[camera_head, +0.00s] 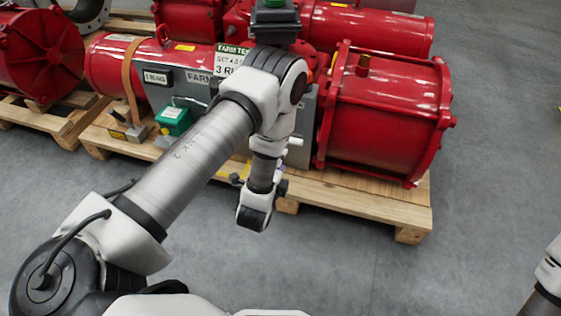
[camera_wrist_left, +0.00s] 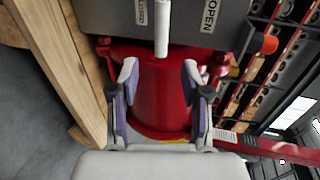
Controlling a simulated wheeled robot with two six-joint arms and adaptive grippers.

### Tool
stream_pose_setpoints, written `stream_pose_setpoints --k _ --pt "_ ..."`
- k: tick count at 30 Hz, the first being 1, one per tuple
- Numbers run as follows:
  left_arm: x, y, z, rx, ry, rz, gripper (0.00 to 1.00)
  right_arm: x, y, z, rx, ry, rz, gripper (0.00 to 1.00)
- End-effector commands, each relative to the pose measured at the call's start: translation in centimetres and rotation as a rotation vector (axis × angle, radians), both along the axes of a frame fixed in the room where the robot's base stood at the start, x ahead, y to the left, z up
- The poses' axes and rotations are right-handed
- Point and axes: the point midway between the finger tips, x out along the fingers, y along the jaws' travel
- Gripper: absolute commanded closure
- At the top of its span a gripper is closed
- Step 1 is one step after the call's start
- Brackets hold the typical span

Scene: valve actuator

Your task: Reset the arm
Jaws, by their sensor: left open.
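My left arm reaches across the head view to a red valve actuator (camera_head: 385,115) on a wooden pallet. My left gripper (camera_wrist_left: 160,100) shows in the left wrist view with its two purple-lined fingers apart and nothing between them. In the head view only a small part of it shows behind my wrist. A white rod (camera_wrist_left: 162,28) sticks out from a grey panel (camera_wrist_left: 100,18) marked OPEN, just beyond and between the fingertips, apparently apart from them. A red cylinder (camera_wrist_left: 160,90) fills the background between the fingers. My right gripper is not in view.
The pallet edge (camera_head: 350,200) runs below the actuator. A green box (camera_head: 173,121) sits left of my forearm. Another red actuator (camera_head: 40,50) stands at the far left. Grey floor (camera_head: 490,150) is clear at the right. Shelving shows in the left wrist view (camera_wrist_left: 270,70).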

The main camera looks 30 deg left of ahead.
Motion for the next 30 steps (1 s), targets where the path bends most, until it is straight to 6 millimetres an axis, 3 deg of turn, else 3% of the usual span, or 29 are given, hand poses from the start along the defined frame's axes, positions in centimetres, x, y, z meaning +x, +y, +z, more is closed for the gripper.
stream_pose_setpoints --k 14,17,20,24,30 --pt "0.1 0.0 0.2 0.0 -0.003 0.001 0.53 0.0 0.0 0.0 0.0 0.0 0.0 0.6" --pt "-1.6 0.3 -0.4 -0.022 0.065 0.003 0.53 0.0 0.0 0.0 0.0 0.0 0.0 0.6" --pt "-5.8 -0.4 -3.8 -0.235 0.27 0.058 0.53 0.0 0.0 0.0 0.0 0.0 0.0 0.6" --pt "-14.9 -2.0 -8.3 -0.663 0.6 0.336 0.53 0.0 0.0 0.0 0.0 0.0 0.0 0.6" --pt "-24.8 -3.7 -9.8 -0.992 0.852 0.833 0.53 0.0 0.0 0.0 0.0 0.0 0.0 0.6"
